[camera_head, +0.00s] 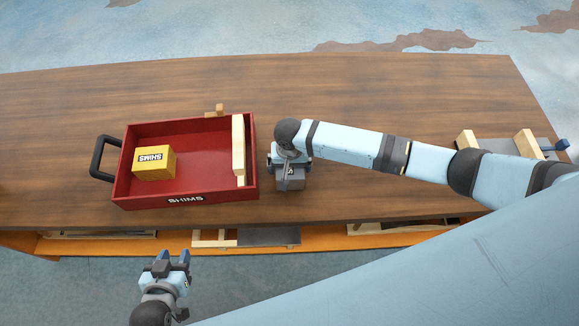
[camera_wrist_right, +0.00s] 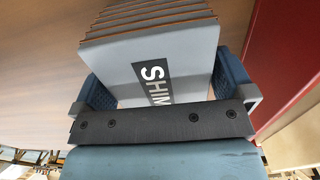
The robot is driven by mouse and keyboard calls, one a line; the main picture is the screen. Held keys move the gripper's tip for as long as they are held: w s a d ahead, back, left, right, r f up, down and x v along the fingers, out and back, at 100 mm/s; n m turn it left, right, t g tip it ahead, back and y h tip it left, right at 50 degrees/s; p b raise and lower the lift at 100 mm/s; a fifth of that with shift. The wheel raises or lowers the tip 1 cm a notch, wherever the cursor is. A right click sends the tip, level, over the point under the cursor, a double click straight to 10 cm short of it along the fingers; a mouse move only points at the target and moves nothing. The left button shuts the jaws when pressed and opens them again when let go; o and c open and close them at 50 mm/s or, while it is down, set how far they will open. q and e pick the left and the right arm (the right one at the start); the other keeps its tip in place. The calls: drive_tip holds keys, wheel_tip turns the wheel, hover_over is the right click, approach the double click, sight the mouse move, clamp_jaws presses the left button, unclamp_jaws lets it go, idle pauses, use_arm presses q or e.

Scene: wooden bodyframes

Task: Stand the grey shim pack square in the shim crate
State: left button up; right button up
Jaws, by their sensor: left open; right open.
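The grey shim pack (camera_head: 291,183) stands on the wooden table just right of the shim crate. In the right wrist view the pack (camera_wrist_right: 150,60) shows a dark SHIMS label and layered brown edges. My right gripper (camera_head: 288,168) is over the pack, with its open fingers (camera_wrist_right: 164,88) on either side of it; I cannot tell whether they touch it. The red shim crate (camera_head: 184,199) holds a yellow SHIMS block (camera_head: 152,163) at its left and a pale wooden bar along its right wall. My left gripper (camera_head: 173,262) is open and empty in front of the table.
The pale wooden bar (camera_head: 238,148) stands at the crate's right end. A black handle (camera_head: 101,158) sticks out at the crate's left. The crate's middle floor is clear. A wooden fixture with a blue clamp (camera_head: 553,146) stands at the table's right end.

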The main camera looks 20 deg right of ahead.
drive_tip(key=shift+f, duration=0.15)
drive_tip(key=c, duration=0.7)
drive_tip(key=shift+c, duration=1.4)
